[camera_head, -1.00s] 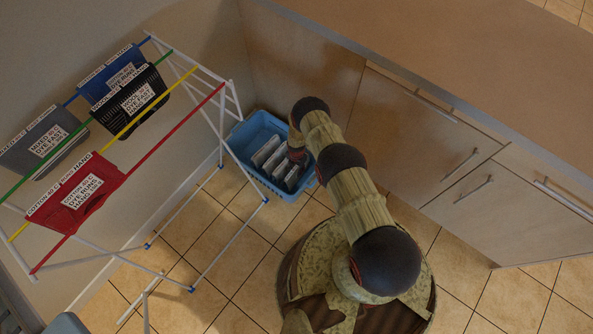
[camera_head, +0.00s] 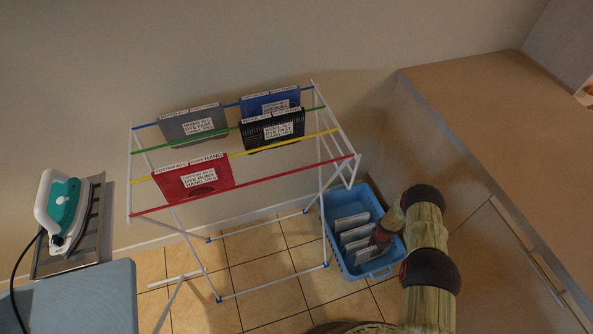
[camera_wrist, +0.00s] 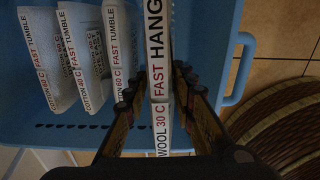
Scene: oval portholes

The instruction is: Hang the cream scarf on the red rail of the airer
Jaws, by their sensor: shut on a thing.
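My gripper (camera_wrist: 160,78) is shut on a pale folded piece (camera_wrist: 157,45) labelled WOOL 30 C, FAST, HANG, which seems to be the cream scarf; its body is mostly hidden edge-on. In the head view my gripper (camera_head: 383,236) is at the right side of the blue basket (camera_head: 349,270). I cannot tell whether the scarf is clear of the basket floor. The airer stands left of the basket. Its red rail (camera_head: 290,174) is the front one, with its right stretch bare. A red cloth (camera_head: 195,179) hangs at the yellow rail and overlaps the red rail's left part in view.
Grey (camera_head: 180,125), blue (camera_head: 262,104) and black (camera_head: 270,131) cloths hang behind. An iron (camera_head: 62,210) rests at left. A counter (camera_head: 500,130) borders the right; tiled floor (camera_head: 260,270) shows below the airer.

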